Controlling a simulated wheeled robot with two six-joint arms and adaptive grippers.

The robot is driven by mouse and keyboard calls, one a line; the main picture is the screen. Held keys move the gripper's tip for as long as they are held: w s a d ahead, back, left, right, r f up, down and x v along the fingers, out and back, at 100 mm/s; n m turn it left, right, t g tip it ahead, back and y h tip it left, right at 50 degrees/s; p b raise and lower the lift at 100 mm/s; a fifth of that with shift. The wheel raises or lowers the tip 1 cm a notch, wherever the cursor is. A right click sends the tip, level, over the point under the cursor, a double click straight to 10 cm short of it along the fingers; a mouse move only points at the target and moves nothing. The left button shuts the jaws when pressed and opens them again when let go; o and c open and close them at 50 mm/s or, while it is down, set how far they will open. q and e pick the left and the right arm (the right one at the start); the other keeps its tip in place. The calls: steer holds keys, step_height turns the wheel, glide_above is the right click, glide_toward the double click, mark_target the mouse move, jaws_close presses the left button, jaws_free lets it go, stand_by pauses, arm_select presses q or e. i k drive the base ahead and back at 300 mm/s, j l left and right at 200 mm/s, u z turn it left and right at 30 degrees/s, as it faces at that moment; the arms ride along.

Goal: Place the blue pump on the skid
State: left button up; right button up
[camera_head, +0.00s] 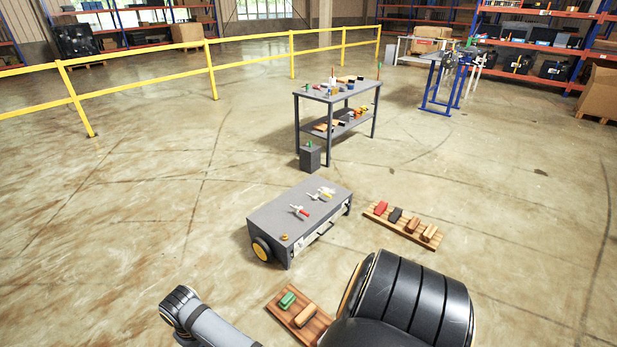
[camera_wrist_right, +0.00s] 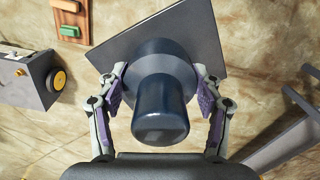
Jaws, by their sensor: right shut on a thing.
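The blue pump (camera_wrist_right: 160,108), a dark blue rounded cylinder with a wider collar, is in the right wrist view. My right gripper (camera_wrist_right: 160,80) is shut on it, one purple-padded finger on each side. Behind the pump is a flat dark grey plate (camera_wrist_right: 125,45); I cannot tell whether it is the skid, or whether the pump touches it. In the head view the pump and right gripper do not show, and my large black arm link covers the lower right. My left gripper is not in view; only a grey arm link shows at bottom left.
A grey wheeled box (camera_head: 300,210) with small valves on top stands ahead; it also shows in the wrist view (camera_wrist_right: 25,82). Wooden slatted boards with coloured blocks lie at its right (camera_head: 382,222) and front (camera_head: 286,317). A grey workbench (camera_head: 335,93) stands farther back. Floor at left is clear.

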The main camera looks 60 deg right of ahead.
mark_target(273, 221)
steer(key=i+l+z, duration=0.25)
steer(key=i, duration=0.7)
steer(key=i+j+z, duration=0.25)
steer(key=i, duration=0.7)
steer(key=i+l+z, duration=0.1)
steer(key=i+z, duration=0.35)
steer(key=i+j+z, duration=0.1)
steer(key=i+z, duration=0.35)
steer(key=i+j+z, duration=0.25)
steer(key=i+z, duration=1.25)
steer(key=k+j, duration=0.05)
steer(key=k, duration=0.1)
